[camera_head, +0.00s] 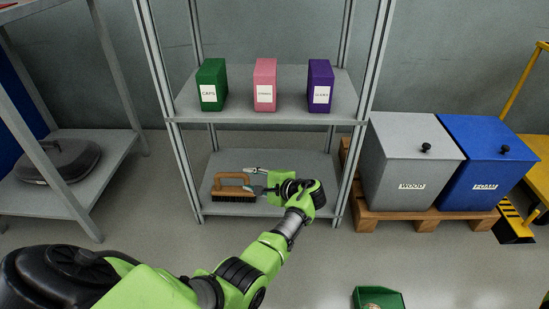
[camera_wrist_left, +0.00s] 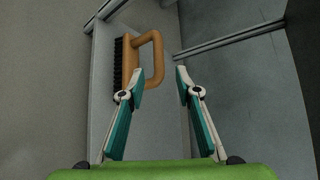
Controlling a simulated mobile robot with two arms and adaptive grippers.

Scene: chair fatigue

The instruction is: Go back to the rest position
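My left gripper (camera_head: 252,181) reaches to the low shelf of the grey rack in the head view. A brush (camera_head: 233,186) with a wooden handle and dark bristles lies on that shelf, just left of the fingertips. In the left wrist view the gripper (camera_wrist_left: 158,82) has its two teal fingers spread apart with nothing held between them. The brush (camera_wrist_left: 139,62) lies beyond the fingertips there, overlapping the left finger's tip in the picture. Whether that finger touches it I cannot tell. My right gripper is in neither view.
The rack's middle shelf (camera_head: 235,107) holds green (camera_head: 211,85), pink (camera_head: 265,84) and purple (camera_head: 319,86) boxes. Grey (camera_head: 405,165) and blue (camera_head: 487,165) lidded bins stand on a pallet at right. A green crate (camera_head: 378,298) is on the floor. Rack posts flank my arm.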

